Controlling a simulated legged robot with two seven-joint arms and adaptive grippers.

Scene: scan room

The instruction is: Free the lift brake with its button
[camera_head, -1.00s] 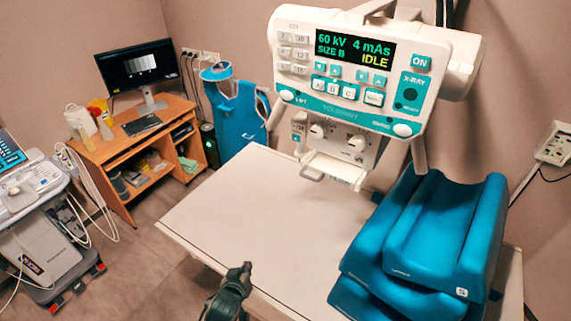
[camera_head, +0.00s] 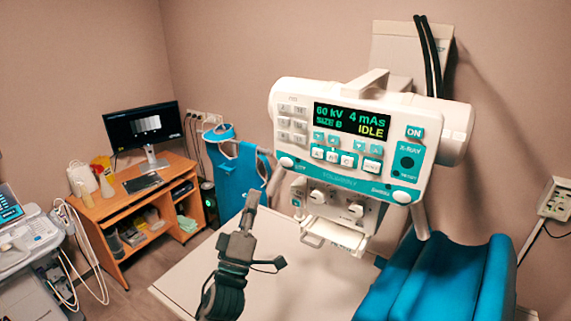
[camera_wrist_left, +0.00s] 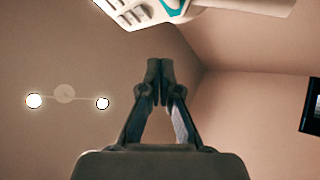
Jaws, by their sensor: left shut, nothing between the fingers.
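The x-ray unit's control head (camera_head: 345,180) hangs over the table, its display reading 60 kV, 4 mAs, SIZE B and IDLE. A round white button (camera_head: 286,162) sits at its lower left corner, beside small lettering that looks like "LIFT". Another round white button (camera_head: 402,197) is at the lower right. My left gripper (camera_head: 253,198) is shut and empty, pointing up, below and left of the left button and apart from it in the picture. My right gripper is out of view.
The white table (camera_head: 200,285) lies below, with blue cushions (camera_head: 440,280) at its right. A blue apron (camera_head: 238,175) hangs behind my gripper. A desk with a monitor (camera_head: 141,127) stands at the left.

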